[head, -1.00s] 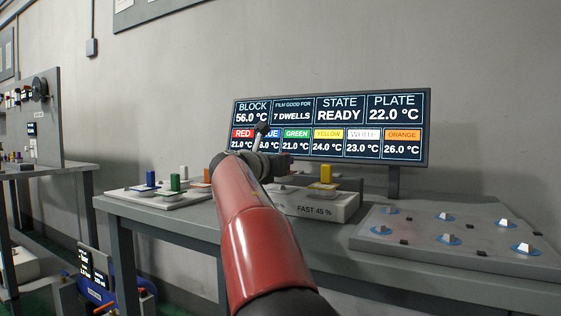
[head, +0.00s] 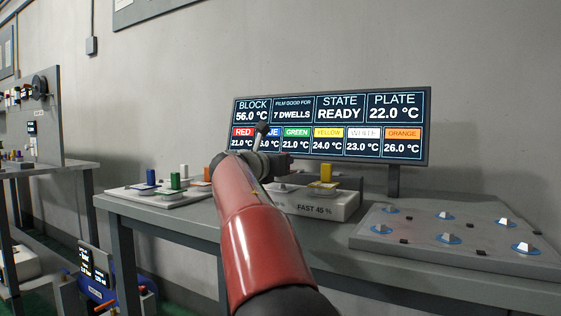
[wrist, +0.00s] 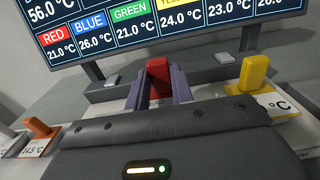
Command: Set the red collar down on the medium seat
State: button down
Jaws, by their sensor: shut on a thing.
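The red collar (wrist: 158,73) is a small upright red block. In the wrist view it sits between the two grey-purple fingers of my gripper (wrist: 158,90), which is shut on it. Below the fingers is a surface with a partly hidden label ending in "EAD". In the head view my red arm hides the collar and most of the gripper, over the middle of the bench. A pale unit marked "FAST 45 %" (head: 314,209) stands there. I cannot tell which seat is the medium one, or whether the collar touches a seat.
A yellow block (wrist: 254,74) stands right of my gripper, an orange one (wrist: 40,128) to the left. Blue (head: 150,177) and green (head: 175,181) blocks stand on the left plate. The display (head: 330,125) is behind. A grey panel (head: 400,256) with several white knobs lies right.

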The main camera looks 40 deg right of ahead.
jog(key=shift+f+b, duration=0.8)
jog(key=shift+f, duration=0.3)
jog(key=c, duration=1.1)
grip_release()
jog(key=shift+r, duration=0.1)
jog(key=shift+r+p, duration=4.5)
jog(key=shift+r, duration=5.4)
